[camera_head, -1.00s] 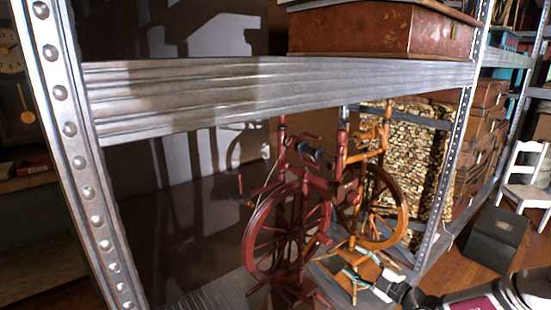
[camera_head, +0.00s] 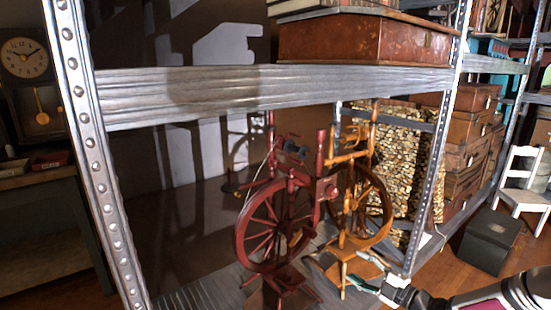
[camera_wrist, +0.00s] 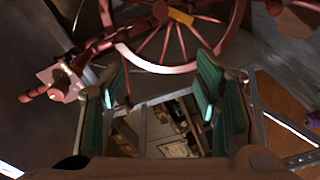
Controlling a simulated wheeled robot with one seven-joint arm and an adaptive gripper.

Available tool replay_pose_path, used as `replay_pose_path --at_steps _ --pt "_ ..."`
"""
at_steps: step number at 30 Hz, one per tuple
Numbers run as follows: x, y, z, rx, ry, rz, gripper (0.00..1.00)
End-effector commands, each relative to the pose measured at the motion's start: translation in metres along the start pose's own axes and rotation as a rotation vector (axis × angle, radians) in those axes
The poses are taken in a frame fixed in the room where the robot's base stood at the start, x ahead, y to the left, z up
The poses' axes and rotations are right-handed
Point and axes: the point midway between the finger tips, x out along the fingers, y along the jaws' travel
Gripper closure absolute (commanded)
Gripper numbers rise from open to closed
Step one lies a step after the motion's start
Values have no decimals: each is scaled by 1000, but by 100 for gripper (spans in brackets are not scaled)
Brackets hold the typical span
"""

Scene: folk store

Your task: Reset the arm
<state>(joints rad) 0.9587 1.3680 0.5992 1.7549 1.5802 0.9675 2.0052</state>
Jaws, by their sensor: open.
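My gripper (camera_head: 358,269) is at the lower right of the head view, at the front of a metal shelf. Its green-padded fingers stand apart in the wrist view (camera_wrist: 162,85), and nothing is held between them. A dark red spinning wheel (camera_head: 243,248) stands on the lower shelf, left of my gripper. An orange-brown spinning wheel (camera_head: 386,222) stands beside it, behind my gripper. The red rim of a wheel (camera_wrist: 165,68) crosses the top of the wrist view, beyond the fingers. I cannot tell whether my fingers touch either spinning wheel.
The shelf has a metal post (camera_head: 95,150) at left and a crossbeam (camera_head: 270,88) above the wheels. A brown chest (camera_head: 365,40) sits on top. A dark box (camera_head: 490,240) and a white chair (camera_head: 522,180) stand at right. Wooden floor (camera_head: 455,275) shows between box and shelf.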

Motion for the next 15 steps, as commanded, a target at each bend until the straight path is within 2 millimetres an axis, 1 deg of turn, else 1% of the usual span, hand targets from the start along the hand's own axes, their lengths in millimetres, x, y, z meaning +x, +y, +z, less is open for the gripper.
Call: replay_pose_path --at_steps 8,11,14,15 --pt "8 19 -40 -232 120 -77 43" --pt "11 27 -60 -348 183 -111 43" --pt "12 35 -86 -495 266 -151 43" --pt "13 40 -98 -568 309 -169 43"
